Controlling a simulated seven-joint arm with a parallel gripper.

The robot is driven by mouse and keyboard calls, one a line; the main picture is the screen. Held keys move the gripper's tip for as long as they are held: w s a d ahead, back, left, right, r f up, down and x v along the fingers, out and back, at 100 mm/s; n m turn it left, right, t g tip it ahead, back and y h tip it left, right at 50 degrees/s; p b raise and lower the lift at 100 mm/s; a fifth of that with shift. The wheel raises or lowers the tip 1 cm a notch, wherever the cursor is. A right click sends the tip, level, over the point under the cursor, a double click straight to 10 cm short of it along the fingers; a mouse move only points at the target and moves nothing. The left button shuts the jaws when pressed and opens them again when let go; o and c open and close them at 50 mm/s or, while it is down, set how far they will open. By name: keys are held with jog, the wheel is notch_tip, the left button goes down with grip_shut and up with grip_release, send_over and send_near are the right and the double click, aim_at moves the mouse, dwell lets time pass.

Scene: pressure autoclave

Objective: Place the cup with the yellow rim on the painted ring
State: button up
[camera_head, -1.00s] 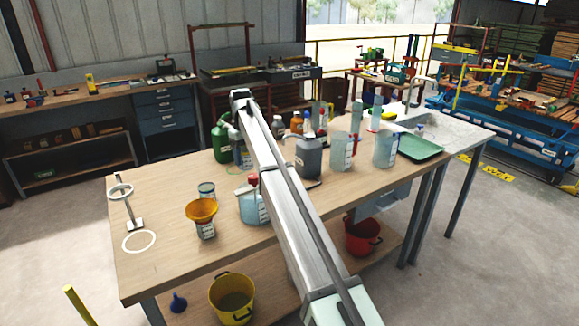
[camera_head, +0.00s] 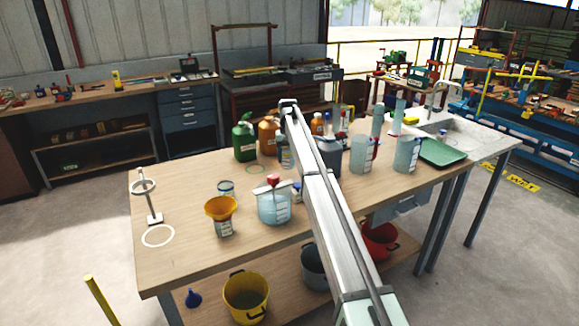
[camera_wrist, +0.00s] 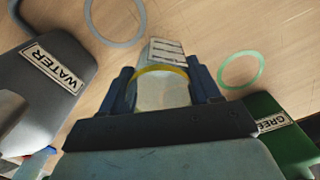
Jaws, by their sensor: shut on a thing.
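In the wrist view my gripper (camera_wrist: 165,88) is shut on the cup with the yellow rim (camera_wrist: 163,72), a clear cup with a white label. The cup's base is hidden, and I cannot tell whether it touches the table. In the head view a labelled cup (camera_head: 286,158), apparently this one, shows beside my arm. A white painted ring (camera_head: 158,236) lies bare at the table's front left. A green ring (camera_wrist: 241,69) lies right of the cup in the wrist view, with a grey ring (camera_wrist: 115,20) at upper left.
An orange funnel (camera_head: 220,207), a small blue-rimmed cup (camera_head: 226,188) and a larger jug (camera_head: 273,207) stand toward the front. A metal stand (camera_head: 152,208) is behind the white ring.

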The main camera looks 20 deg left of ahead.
aim_at(288, 165)
jog(key=shift+f, duration=2.15)
jog(key=shift+f, duration=0.15)
jog(key=o, duration=1)
jog(key=shift+o, duration=0.2)
notch_tip(288, 165, up, 12)
jog(key=shift+r, duration=0.2)
